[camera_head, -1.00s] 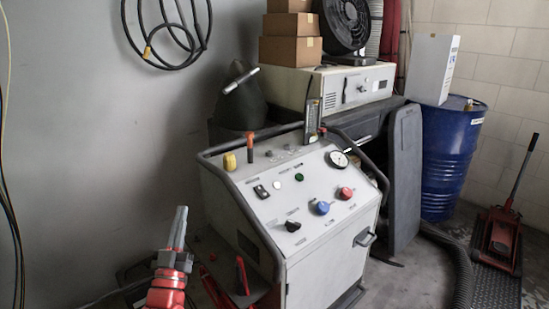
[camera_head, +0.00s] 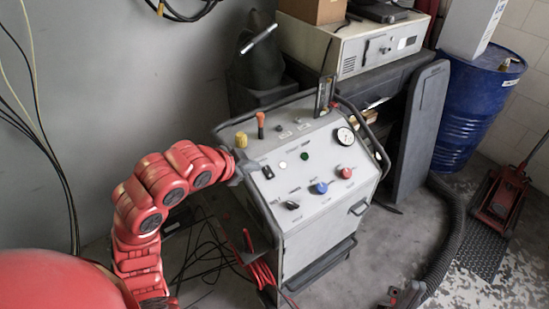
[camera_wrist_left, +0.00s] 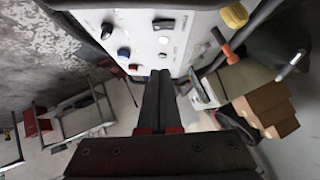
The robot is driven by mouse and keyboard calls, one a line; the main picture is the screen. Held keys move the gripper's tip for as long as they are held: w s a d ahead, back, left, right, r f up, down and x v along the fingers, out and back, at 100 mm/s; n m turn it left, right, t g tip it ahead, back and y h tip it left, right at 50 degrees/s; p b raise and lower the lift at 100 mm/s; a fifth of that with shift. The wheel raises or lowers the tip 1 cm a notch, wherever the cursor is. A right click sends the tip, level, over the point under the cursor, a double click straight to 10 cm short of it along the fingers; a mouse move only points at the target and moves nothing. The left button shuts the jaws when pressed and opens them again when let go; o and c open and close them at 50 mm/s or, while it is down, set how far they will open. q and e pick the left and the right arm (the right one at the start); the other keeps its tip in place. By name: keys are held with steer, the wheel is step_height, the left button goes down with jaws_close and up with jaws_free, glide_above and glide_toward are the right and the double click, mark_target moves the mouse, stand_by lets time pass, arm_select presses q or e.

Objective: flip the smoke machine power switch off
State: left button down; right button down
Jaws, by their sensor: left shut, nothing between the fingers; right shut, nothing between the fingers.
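The smoke machine (camera_head: 322,178) is a pale grey cabinet with a sloped control panel. A black rocker switch (camera_head: 268,172) sits at the panel's left, beside a white and a green button. In the left wrist view the switch (camera_wrist_left: 163,23) shows near the top; I cannot tell which way it is set. My left gripper (camera_head: 253,168) is shut and empty at the panel's left edge, close to the switch. Its dark fingers also show in the left wrist view (camera_wrist_left: 160,76). I cannot tell whether they touch the panel. My right gripper (camera_head: 404,294) is shut and empty at the bottom edge, partly cut off.
The panel also carries a black knob (camera_head: 291,205), a blue knob (camera_head: 320,188), a red knob (camera_head: 345,172) and a gauge (camera_head: 345,135). A yellow cap (camera_head: 241,140) and an orange-topped lever (camera_head: 261,120) stand at its back left. Cables and a corrugated hose (camera_head: 452,240) lie around the machine.

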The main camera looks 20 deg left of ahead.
arm_select(q)
steer(key=shift+s+a, duration=0.1)
steer(key=shift+s, duration=0.05)
steer(key=p, duration=0.1)
glide_above(271, 175)
steer(key=s, duration=0.3)
steer(key=f, duration=0.6)
steer(key=shift+d+f, duration=0.25)
steer(key=shift+d, duration=0.15)
steer(key=f, duration=0.1)
steer(key=f+p, duration=0.1)
steer(key=w+a+f, duration=0.1)
steer(key=shift+a+f, duration=0.1)
steer(key=shift+f, duration=0.35)
steer(key=shift+w, duration=0.1)
steer(key=shift+f+m+y+b, duration=0.3)
steer(key=shift+f+b, duration=0.3)
steer(key=shift+b, duration=0.1)
steer(key=shift+r, duration=0.35)
steer(key=shift+p, duration=0.3)
